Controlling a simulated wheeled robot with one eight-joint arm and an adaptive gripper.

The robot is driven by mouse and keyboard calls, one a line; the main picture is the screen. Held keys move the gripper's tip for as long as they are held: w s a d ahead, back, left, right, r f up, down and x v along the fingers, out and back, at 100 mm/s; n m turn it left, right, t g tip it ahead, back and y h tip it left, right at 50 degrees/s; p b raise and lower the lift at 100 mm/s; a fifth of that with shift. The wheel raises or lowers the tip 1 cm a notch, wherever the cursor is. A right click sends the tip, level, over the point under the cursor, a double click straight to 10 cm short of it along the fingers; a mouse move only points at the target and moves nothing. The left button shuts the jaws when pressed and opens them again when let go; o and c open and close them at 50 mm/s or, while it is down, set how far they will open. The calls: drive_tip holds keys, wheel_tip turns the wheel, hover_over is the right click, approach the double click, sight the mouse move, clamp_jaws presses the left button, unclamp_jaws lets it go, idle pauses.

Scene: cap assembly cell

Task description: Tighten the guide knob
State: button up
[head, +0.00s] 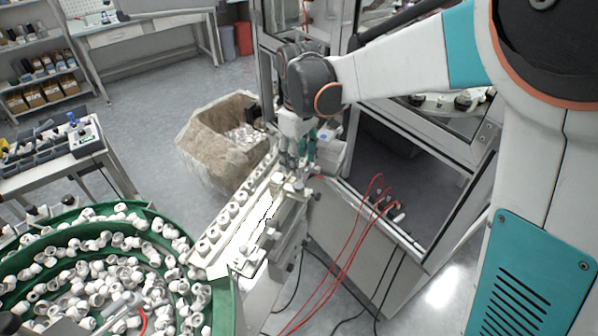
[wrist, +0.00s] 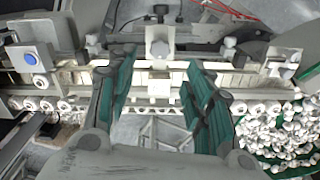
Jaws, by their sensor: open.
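My gripper (wrist: 160,68) is open, its two green fingers apart and nothing held between them. In the wrist view a pale knob (wrist: 158,48) on the guide rail (wrist: 240,78) lies centrally, just beyond the gap between the fingertips. I cannot tell whether a finger touches it. Similar pale knobs stand to its left (wrist: 93,43) and right (wrist: 225,46); the frames do not settle which is the guide knob. In the head view my gripper (head: 302,150) points down over the far end of the cap track (head: 227,226), and its fingers partly hide the fittings there.
A green feeder bowl (head: 222,305) full of white caps stands at the near left. Red cables (head: 345,245) hang beside the machine cabinet (head: 385,235). A rough bin (head: 200,143) stands behind the track.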

wheel_tip(320, 180, up, 4)
drive_tip(key=shift+f, duration=0.2)
idle(0.3)
